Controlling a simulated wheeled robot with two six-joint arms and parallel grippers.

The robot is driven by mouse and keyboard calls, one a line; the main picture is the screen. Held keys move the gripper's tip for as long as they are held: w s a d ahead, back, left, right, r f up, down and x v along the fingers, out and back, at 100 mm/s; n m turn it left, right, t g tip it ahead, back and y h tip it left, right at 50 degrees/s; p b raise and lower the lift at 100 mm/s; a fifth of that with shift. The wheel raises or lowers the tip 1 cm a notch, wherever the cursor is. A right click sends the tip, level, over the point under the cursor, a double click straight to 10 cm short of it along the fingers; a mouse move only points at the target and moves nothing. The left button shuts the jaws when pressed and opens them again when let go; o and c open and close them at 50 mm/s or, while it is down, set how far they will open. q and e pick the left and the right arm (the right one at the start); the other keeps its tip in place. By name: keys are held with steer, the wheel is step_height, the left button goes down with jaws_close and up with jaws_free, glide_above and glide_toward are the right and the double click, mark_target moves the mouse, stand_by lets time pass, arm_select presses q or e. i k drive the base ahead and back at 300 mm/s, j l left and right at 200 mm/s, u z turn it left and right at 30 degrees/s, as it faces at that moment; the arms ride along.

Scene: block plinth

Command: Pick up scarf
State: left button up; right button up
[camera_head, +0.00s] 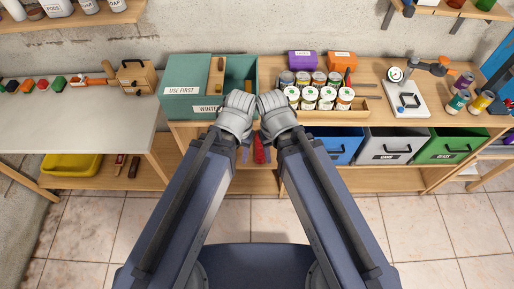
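I cannot make out a scarf for certain. A red item (261,148) shows in the gap between my two arms, below the counter edge, and its shape is too small to tell. A teal box (188,104) on the counter carries the labels "USE FIRST" and "WINTER"; its open right compartment is partly hidden by my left arm. My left gripper (240,112) and my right gripper (275,112) are close together at the front of the box. Their fingers are not clear, so I cannot tell whether they are open or shut on anything.
Several cans (318,90) stand in a wooden tray right of my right gripper. A white scale (405,98) stands farther right. Blue, grey (390,146) and green bins (450,146) sit under the counter. A pale table (75,125) is at left. Tiled floor lies in front.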

mark_target(259, 156)
steer(key=i+j, duration=0.1)
steer(key=j, duration=0.45)
steer(key=i+j, duration=0.1)
steer(key=j, duration=0.4)
steer(key=i+j, duration=0.1)
steer(key=j, duration=0.45)
steer(key=j+z, duration=0.2)
steer(key=z, duration=1.55)
steer(key=i+j, duration=0.05)
